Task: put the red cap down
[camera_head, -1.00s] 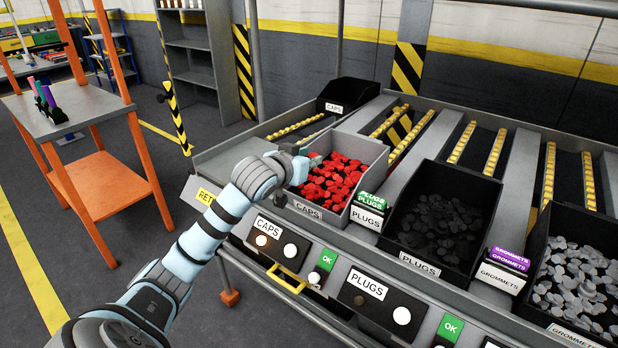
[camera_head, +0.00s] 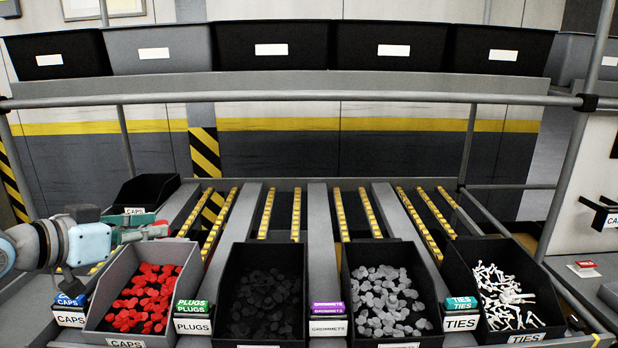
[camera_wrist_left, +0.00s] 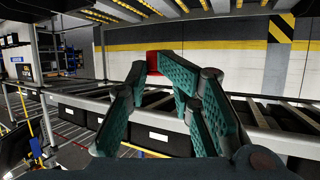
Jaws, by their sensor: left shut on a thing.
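My left gripper (camera_head: 135,230) reaches in from the left of the head view, its green fingers shut on a small red cap (camera_head: 157,229). In the left wrist view the red cap (camera_wrist_left: 155,62) shows between the tips of the green fingers (camera_wrist_left: 160,75), partly hidden by them. In the head view the gripper and cap appear over the back end of the grey caps bin (camera_head: 100,310), which holds many red caps (camera_head: 145,298). How high the cap is above the bin is hard to tell. My right gripper is not in view.
A black bin (camera_head: 150,190) stands behind the gripper. To the right stand the bins of black plugs (camera_head: 265,300), grey grommets (camera_head: 385,300) and white ties (camera_head: 500,290). Sloping roller lanes between the bins and the back are empty.

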